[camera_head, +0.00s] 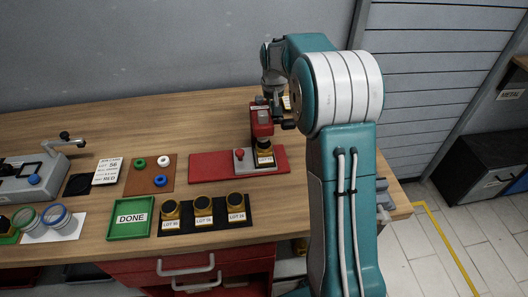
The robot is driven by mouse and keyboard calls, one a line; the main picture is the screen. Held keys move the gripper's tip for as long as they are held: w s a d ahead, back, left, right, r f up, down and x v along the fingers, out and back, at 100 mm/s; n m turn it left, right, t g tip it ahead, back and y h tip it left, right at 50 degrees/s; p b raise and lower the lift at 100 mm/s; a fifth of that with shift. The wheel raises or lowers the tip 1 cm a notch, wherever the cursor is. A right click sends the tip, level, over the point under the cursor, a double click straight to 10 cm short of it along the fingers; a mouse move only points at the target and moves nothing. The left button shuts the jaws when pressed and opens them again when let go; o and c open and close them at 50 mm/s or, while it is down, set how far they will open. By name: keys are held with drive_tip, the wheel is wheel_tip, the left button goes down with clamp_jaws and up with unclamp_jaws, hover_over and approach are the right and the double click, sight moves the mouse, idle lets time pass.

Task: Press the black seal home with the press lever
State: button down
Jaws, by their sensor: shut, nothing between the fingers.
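The red press (262,124) stands on a red mat (210,167) towards the right of the table. A yellow and black cup with a white label (264,155) is under its head. A black seal cannot be made out separately from the cup's dark top. A black knob (288,124), which looks like the press lever's end, sticks out at the press's right side. My gripper (270,99) is shut and empty at the top of the press, close above the knob. My arm partly covers this area, and I cannot tell if the gripper touches the lever.
A red button (240,154) is left of the cup. Several labelled cups stand on a black mat (180,230) in front. A brown mat (137,187) holds green, white and blue rings. A green DONE tray (131,218) and a grey device (30,180) are further left.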

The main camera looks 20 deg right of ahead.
drive_tip(key=shift+s+f, duration=0.35)
drive_tip(key=shift+f, duration=0.8)
idle(0.5)
drive_tip(key=shift+c, duration=1.8)
unclamp_jaws()
drive_tip(key=shift+w+r, duration=0.25)
drive_tip(key=shift+r, duration=3.4)
